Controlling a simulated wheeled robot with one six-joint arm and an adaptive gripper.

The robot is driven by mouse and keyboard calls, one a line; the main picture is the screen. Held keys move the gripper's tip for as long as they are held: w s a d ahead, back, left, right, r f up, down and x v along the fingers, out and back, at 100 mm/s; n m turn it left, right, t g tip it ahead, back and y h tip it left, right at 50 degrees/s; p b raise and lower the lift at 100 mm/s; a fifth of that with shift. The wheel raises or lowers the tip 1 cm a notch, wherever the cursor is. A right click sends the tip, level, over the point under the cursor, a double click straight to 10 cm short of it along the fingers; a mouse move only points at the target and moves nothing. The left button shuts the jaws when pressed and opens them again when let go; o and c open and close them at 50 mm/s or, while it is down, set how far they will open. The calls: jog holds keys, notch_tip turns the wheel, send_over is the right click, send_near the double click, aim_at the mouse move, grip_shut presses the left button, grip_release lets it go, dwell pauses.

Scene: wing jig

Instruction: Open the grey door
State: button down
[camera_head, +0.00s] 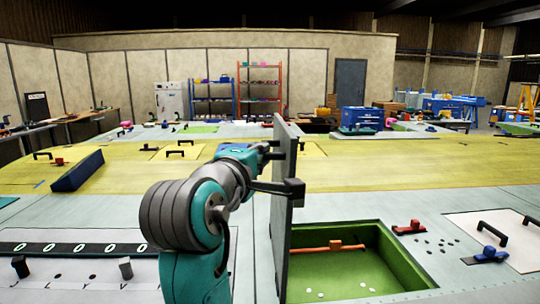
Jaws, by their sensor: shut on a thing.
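The grey door (283,235) stands upright, seen nearly edge-on, along the left side of a green-lined recess (385,262) in the pale surface. The recess is uncovered and shows its inside. My teal and grey arm reaches up from the bottom, left of the door. My gripper (277,168) is at the upper part of the door, shut on it. A dark bar with a block at its end shows there, crossing to the right side of the door. The exact grip point and any handle are partly hidden by the arm and the door.
An orange-red bar (328,248) and small white discs are in the recess. A red clamp (409,228), a blue clamp (487,255) and a white panel with a black handle (492,232) lie to the right. A blue block (78,171) stands left on the yellow surface.

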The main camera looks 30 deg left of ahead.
jog(key=shift+a, duration=0.1)
jog(key=c, duration=1.2)
grip_release()
jog(key=shift+o, duration=0.2)
jog(key=shift+s, duration=0.1)
jog(key=s+d, duration=0.2)
jog(key=s, duration=0.9)
jog(key=shift+s+d, duration=0.2)
jog(key=shift+s, duration=0.1)
